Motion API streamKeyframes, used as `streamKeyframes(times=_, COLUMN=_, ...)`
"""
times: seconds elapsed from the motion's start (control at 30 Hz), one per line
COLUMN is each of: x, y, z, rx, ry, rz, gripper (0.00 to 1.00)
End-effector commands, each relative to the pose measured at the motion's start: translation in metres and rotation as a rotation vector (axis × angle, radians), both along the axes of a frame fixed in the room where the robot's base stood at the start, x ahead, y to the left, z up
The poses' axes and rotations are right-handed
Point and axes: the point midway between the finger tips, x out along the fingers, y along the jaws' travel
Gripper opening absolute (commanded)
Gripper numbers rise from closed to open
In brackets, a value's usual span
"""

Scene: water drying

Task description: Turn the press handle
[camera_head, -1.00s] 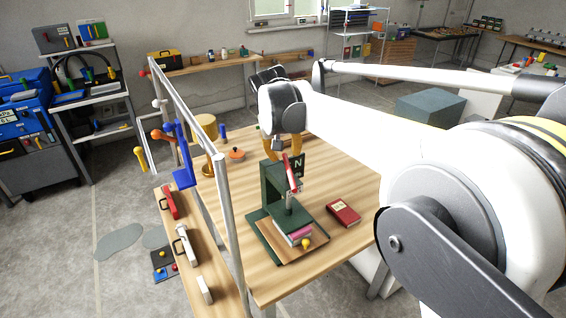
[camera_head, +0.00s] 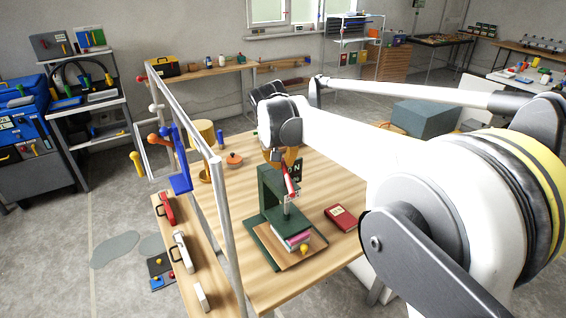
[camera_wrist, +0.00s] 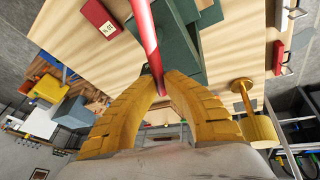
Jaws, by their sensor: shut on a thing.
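The green press (camera_head: 268,195) stands on the wooden table, with a red handle (camera_head: 288,183) slanting across its upper part. A small stack of pink and white items (camera_head: 293,240) lies on the press's wooden base board, under its metal shaft. My gripper (camera_head: 285,163) is above the press, with its yellow fingers at the handle's upper end. In the wrist view my gripper (camera_wrist: 162,88) is shut on the red handle (camera_wrist: 146,35), a long bar running up between the fingertips. The green press body (camera_wrist: 180,45) shows behind it. The fingers partly hide the handle's end.
A red book (camera_head: 341,217) lies right of the press on the table. A grey metal frame (camera_head: 222,215) with a blue part (camera_head: 180,170) stands along the left edge. An orange pot (camera_head: 234,159) and a tan cylinder (camera_head: 203,133) are behind.

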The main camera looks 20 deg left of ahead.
Motion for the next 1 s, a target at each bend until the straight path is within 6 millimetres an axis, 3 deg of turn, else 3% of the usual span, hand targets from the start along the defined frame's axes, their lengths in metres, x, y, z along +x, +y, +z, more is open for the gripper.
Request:
streamKeyframes(times=0.33, x=0.004, y=-0.01, z=0.001, rx=-0.001, ry=0.003, rz=-0.227, gripper=0.0)
streamKeyframes(times=0.63, x=0.004, y=-0.011, z=-0.002, rx=-0.002, ry=0.003, rz=-0.245, gripper=0.0)
streamKeyframes(times=0.67, x=0.004, y=-0.011, z=-0.002, rx=-0.002, ry=0.003, rz=-0.245, gripper=0.19)
streamKeyframes(times=0.7, x=0.004, y=-0.011, z=-0.002, rx=-0.001, ry=0.003, rz=-0.244, gripper=0.31)
streamKeyframes(times=0.73, x=0.004, y=-0.011, z=-0.002, rx=-0.001, ry=0.003, rz=-0.243, gripper=0.36)
streamKeyframes(times=1.0, x=0.004, y=-0.011, z=-0.001, rx=-0.001, ry=0.002, rz=-0.242, gripper=0.36)
